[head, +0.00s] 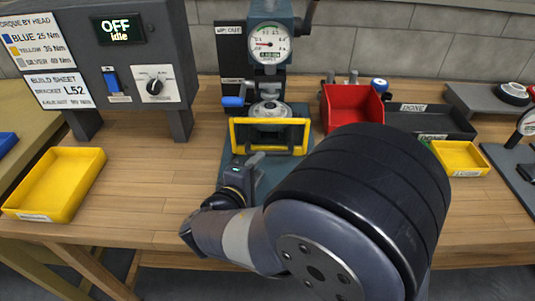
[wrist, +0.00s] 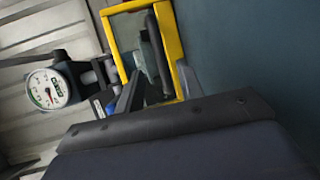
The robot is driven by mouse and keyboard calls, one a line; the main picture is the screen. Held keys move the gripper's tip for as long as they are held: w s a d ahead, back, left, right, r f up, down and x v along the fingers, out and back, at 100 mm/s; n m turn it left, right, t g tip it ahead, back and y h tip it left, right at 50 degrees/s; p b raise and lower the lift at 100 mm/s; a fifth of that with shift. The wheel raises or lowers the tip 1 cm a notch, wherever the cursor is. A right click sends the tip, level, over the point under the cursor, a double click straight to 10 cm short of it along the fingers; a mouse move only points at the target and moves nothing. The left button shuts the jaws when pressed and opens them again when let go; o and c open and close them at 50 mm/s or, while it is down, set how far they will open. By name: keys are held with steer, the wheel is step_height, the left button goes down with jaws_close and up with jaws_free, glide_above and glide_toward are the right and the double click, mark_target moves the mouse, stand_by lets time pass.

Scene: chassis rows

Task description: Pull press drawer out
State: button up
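The press (head: 270,50) stands at the back middle of the bench, with a round dial gauge that also shows in the wrist view (wrist: 47,89). A yellow rectangular frame (head: 270,122) stands upright at the front of the press, below its ram; I take it as the drawer front. It also shows in the wrist view (wrist: 171,40). My gripper (head: 255,160) is at the frame's lower left part. In the wrist view its dark fingers (wrist: 143,78) appear apart, over the frame's opening. Contact with the frame cannot be told. My arm hides part of the press base.
A control box (head: 95,50) reading OFF idle stands at the left, behind a yellow tray (head: 55,185). A red bin (head: 350,104), a dark tray marked DONE (head: 430,122) and a small yellow tray (head: 460,158) stand right of the press. Bench left of my arm is clear.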

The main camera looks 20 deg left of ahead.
mark_target(269, 155)
steer(key=x, duration=0.6)
steer(key=shift+c, duration=0.3)
jaws_close()
steer(key=shift+s, duration=0.1)
